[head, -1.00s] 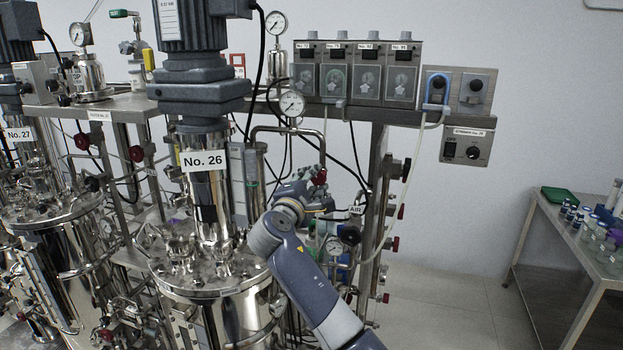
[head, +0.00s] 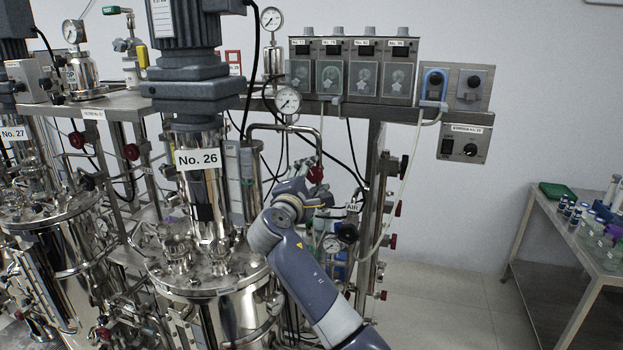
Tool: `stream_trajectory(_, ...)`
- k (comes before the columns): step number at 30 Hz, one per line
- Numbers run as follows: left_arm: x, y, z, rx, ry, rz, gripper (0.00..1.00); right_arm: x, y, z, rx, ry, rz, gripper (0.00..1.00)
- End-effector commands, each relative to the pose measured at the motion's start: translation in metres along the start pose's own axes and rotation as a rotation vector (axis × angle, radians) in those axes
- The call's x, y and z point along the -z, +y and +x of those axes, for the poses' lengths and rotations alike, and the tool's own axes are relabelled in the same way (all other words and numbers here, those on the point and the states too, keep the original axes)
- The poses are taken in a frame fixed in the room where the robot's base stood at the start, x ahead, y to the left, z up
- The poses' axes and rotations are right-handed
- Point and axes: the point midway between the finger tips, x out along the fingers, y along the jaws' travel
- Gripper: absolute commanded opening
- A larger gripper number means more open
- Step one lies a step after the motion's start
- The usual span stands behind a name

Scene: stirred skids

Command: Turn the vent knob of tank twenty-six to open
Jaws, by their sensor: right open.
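Tank twenty-six (head: 222,306) is a shiny steel vessel, left of centre, with a "No. 26" label (head: 198,159) on its upper column. A small red knob (head: 316,174) sits on the pipework right of the column, below a round gauge (head: 288,100). I cannot read a vent label on it. My right gripper (head: 314,186) is at this knob, open, with its fingers close around or beside it; contact cannot be made out. My own wrist hides part of the pipework behind. My left gripper is out of view.
A black knob (head: 348,232) by an "AIR" tag (head: 353,207) sits right of my gripper. Hoses and a steel post (head: 374,190) stand close by. Tank twenty-seven (head: 45,222) is at the left. A side table (head: 572,230) with bottles stands at the right; the floor between is clear.

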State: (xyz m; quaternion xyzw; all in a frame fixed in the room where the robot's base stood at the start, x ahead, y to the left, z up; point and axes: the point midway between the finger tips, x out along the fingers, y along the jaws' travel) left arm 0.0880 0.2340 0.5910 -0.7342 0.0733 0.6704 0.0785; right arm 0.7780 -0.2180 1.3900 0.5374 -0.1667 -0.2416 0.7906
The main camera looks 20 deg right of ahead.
Motion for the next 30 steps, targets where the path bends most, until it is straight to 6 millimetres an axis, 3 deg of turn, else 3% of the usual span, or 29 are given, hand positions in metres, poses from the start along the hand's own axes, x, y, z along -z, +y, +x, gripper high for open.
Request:
stream_trajectory(8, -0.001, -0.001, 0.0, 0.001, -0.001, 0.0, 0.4, 0.003, -0.001, -0.018, 0.001, 0.004, 0.001, 0.53)
stream_trajectory(21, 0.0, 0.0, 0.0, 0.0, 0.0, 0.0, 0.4, 0.001, -0.002, -0.101, 0.003, 0.003, 0.002, 0.53)
stream_trajectory(30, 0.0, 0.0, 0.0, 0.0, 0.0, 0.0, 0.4, -0.001, -0.002, -0.117, 0.003, 0.0, 0.0, 0.53)
